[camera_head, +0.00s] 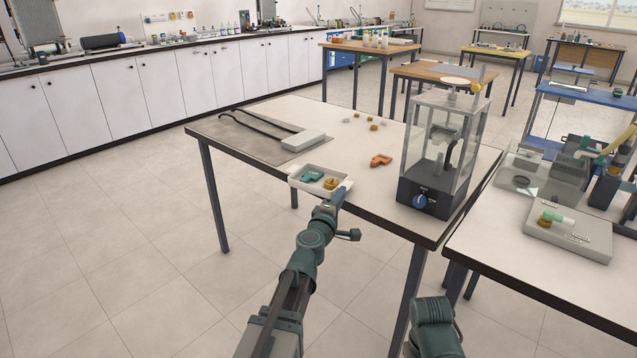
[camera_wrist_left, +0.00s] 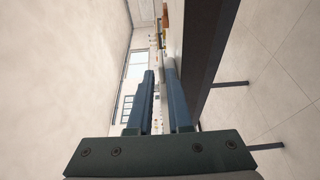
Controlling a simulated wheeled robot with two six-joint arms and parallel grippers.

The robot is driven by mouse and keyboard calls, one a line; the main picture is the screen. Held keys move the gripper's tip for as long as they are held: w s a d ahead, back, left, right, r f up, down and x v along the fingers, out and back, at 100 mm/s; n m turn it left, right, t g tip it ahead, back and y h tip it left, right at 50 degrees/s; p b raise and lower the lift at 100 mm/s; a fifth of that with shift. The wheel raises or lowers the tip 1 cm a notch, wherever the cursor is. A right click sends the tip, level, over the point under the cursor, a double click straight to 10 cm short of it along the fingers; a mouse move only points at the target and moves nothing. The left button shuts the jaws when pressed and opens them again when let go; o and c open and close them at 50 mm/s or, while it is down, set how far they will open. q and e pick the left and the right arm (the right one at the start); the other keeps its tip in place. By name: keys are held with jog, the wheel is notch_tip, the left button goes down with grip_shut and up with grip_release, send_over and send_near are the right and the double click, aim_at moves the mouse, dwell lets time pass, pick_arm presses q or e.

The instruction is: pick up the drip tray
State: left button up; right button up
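The drip tray (camera_head: 295,182) is a small white shallow tray at the front edge of the near table, with a teal piece (camera_head: 312,176) and a brass piece (camera_head: 331,183) in it. My left gripper (camera_head: 339,194) is at its near right corner. In the left wrist view my left gripper (camera_wrist_left: 160,80) shows two fingers with a gap between them, pointing toward the table edge. A pale strip lies near the fingertips, and I cannot tell if they touch it. My right gripper is out of view; only part of my right arm shows at the bottom.
The near table (camera_head: 350,200) also bears a grey mat (camera_head: 240,138) with a pale block and black tubing, an orange piece (camera_head: 381,160), and a glass-walled case (camera_head: 440,150) to the right. A second table (camera_head: 520,250) with equipment stands at the right. Floor at left is clear.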

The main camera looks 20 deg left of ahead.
aim_at(347, 184)
pick_arm(q)
jog(key=shift+w+f, duration=0.1)
jog(key=shift+w, duration=3.4)
jog(key=shift+s, duration=0.1)
grip_shut()
